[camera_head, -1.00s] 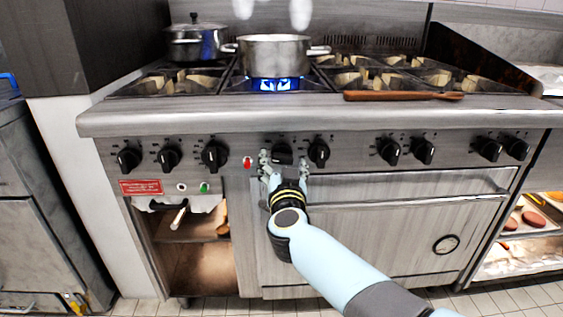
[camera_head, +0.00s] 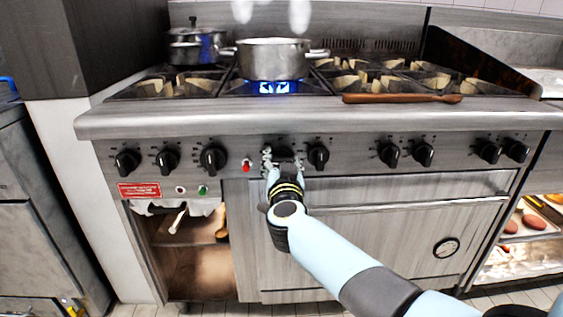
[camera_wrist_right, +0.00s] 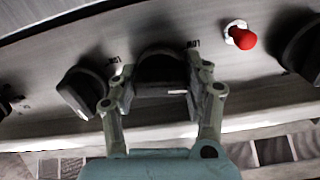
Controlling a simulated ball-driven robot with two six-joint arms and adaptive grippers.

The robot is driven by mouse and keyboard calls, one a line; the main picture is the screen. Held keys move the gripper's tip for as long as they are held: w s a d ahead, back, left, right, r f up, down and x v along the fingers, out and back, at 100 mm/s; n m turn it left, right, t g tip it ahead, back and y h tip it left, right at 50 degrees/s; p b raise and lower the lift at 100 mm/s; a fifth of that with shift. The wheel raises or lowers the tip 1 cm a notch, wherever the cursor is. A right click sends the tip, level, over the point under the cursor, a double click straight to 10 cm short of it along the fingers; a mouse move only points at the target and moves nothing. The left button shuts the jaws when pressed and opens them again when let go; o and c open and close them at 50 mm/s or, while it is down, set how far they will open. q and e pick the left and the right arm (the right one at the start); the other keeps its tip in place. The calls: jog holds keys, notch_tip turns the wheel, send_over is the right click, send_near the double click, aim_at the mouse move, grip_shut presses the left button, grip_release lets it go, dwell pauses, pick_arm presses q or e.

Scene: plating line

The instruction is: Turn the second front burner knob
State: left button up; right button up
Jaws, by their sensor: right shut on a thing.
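The held burner knob (camera_head: 283,152) is black and sits on the stove's front panel, just right of the red button. My right gripper (camera_head: 283,158) is shut on this knob, with one finger on each side and its arm reaching up from the lower right. In the right wrist view the dark knob (camera_wrist_right: 162,68) sits between the two fingertips of the right gripper (camera_wrist_right: 160,80). The fingers partly hide the knob in the head view. My left gripper is not in view.
Neighbouring black knobs stand to the left (camera_head: 213,159) and right (camera_head: 318,155). The red button (camera_head: 246,165) is close on the left. A steel pot (camera_head: 273,60) stands over a lit blue flame (camera_head: 275,87). A wooden spoon (camera_head: 400,98) lies near the stove's front edge.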

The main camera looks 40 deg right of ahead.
jog(key=shift+m, duration=0.3)
jog(key=m+p, duration=0.1)
jog(key=m, duration=0.1)
jog(key=shift+m, duration=0.3)
jog(key=m+p, duration=0.1)
jog(key=m, duration=0.2)
jog(key=shift+m, duration=0.3)
jog(key=m, duration=0.4)
jog(key=shift+m, duration=0.3)
jog(key=m, duration=0.4)
jog(key=shift+m, duration=0.3)
jog(key=o, duration=1.1)
jog(key=shift+o, duration=0.2)
